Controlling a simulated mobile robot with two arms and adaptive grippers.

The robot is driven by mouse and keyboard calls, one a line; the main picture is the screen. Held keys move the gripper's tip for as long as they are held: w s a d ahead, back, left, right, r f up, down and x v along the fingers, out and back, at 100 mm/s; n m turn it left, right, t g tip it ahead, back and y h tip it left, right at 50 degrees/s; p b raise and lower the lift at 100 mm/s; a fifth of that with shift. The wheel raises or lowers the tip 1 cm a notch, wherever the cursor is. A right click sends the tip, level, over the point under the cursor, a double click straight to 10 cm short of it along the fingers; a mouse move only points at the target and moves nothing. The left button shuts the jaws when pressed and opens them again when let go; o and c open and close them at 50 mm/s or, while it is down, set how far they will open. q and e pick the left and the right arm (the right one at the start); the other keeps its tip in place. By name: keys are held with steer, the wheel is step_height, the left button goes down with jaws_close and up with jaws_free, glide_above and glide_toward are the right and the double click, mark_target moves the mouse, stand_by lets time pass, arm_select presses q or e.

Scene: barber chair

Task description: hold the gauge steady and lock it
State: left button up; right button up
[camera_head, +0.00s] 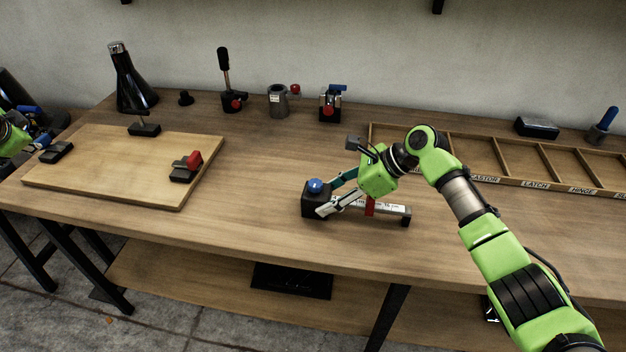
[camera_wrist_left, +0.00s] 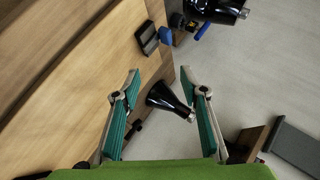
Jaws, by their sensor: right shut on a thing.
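The gauge stands near the front middle of the table in the head view. It has a black end block (camera_head: 313,203), a round blue knob (camera_head: 315,186) on top, a pale printed scale bar (camera_head: 392,208) running right and a red part (camera_head: 370,206) on the bar. My right gripper (camera_head: 328,197) reaches in from the right with its fingers around the black end block, shut on the gauge. Its fingers and wrist hide part of the bar. My left gripper (camera_wrist_left: 161,77) is wide open and empty in the left wrist view; only part of its arm shows at the head view's left edge.
A wooden board (camera_head: 110,162) with black clamps lies at left, one with a red part (camera_head: 193,160). A black flask (camera_head: 130,85), a lever (camera_head: 228,80) and small fixtures stand along the back. A labelled divided tray (camera_head: 500,165) is at back right. The table between board and gauge is clear.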

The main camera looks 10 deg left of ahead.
arm_select(q)
steer(key=w+d+f+h, duration=0.1)
steer(key=w+d, duration=0.3)
steer(key=d, duration=0.8)
steer(key=w+d+f+n+h, duration=0.1)
steer(key=w+d+h, duration=0.3)
steer(key=d, duration=0.8)
steer(key=w+d+f+h, duration=0.2)
steer(key=w+d, duration=0.2)
steer(key=d, duration=0.8)
steer(key=shift+f, duration=0.2)
steer(key=d+r+h, duration=0.1)
steer(key=d+h, duration=0.1)
steer(key=d, duration=0.6)
steer(key=m+g, duration=0.1)
steer(key=g, duration=0.3)
glide_toward(314, 184)
steer(key=shift+h, duration=0.4)
steer(key=x, duration=0.8)
steer(key=shift+w+a+f, duration=0.1)
steer(key=shift+a+f, duration=0.15)
steer(key=shift+f, duration=0.1)
steer(key=shift+c, duration=0.5)
steer(key=c, duration=1)
